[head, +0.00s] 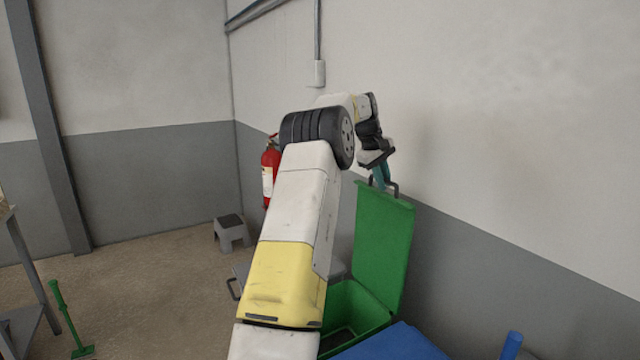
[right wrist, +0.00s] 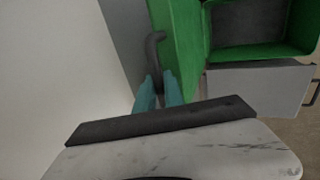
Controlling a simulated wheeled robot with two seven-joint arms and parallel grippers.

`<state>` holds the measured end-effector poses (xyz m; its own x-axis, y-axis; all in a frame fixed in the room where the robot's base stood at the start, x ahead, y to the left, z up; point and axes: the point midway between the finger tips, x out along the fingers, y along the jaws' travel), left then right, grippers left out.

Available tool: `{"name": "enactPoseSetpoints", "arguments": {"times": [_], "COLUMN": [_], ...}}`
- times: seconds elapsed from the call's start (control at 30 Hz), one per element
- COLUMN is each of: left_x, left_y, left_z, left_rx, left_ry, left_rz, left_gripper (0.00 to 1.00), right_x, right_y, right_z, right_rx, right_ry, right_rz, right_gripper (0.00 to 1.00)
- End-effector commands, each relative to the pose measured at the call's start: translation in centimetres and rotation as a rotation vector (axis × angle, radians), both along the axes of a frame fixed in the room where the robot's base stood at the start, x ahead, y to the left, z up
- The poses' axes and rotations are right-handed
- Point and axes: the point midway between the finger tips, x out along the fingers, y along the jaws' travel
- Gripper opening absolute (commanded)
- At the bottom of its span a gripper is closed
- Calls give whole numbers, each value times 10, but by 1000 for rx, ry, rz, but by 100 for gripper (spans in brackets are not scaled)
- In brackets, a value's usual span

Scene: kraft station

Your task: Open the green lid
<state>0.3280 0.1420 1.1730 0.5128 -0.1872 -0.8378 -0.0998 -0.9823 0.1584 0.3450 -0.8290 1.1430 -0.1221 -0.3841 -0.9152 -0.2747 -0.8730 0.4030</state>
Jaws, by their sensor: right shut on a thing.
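The green lid (head: 384,250) stands raised, close to upright, at the back of the green bin (head: 357,309) in the head view. The bin's inside shows below it. In the right wrist view the lid (right wrist: 178,45) is seen nearly edge-on, beside the open bin (right wrist: 262,55). A dark handle (head: 393,188) sits at the lid's top edge and shows as a grey bar in the right wrist view (right wrist: 154,48). My right gripper (head: 383,182) has its teal fingers shut on this handle. The fingers also show in the right wrist view (right wrist: 158,88). My left gripper is out of view.
A blue lid (head: 395,345) lies right of the green bin, near the wall. A grey lid (right wrist: 255,88) adjoins the bin on its other side. A fire extinguisher (head: 269,172), a grey step stool (head: 231,232) and a green-handled tool (head: 68,318) stand farther left.

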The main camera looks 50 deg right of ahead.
Motion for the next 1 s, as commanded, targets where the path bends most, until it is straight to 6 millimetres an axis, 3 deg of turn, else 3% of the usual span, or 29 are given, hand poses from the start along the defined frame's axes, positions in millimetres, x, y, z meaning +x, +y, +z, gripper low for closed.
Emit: {"name": "enactPoseSetpoints", "arguments": {"times": [0.2, 0.63, 0.67, 0.73, 1.0], "left_x": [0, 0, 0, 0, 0], "left_y": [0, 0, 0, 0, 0], "left_z": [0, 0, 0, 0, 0], "left_rx": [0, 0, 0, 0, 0], "left_ry": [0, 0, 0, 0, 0], "left_rz": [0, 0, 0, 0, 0], "left_gripper": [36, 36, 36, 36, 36], "right_x": [-3, -3, -3, -3, -3], "right_y": [-11, -12, -12, -11, -11], "right_z": [-1, -1, -1, -1, -2], "right_rx": [0, 0, 0, 0, 3], "right_ry": [0, 0, 0, 0, 0], "right_rz": [1, 1, 1, 1, 1], "right_gripper": [0, 0, 18, 32, 34]}}
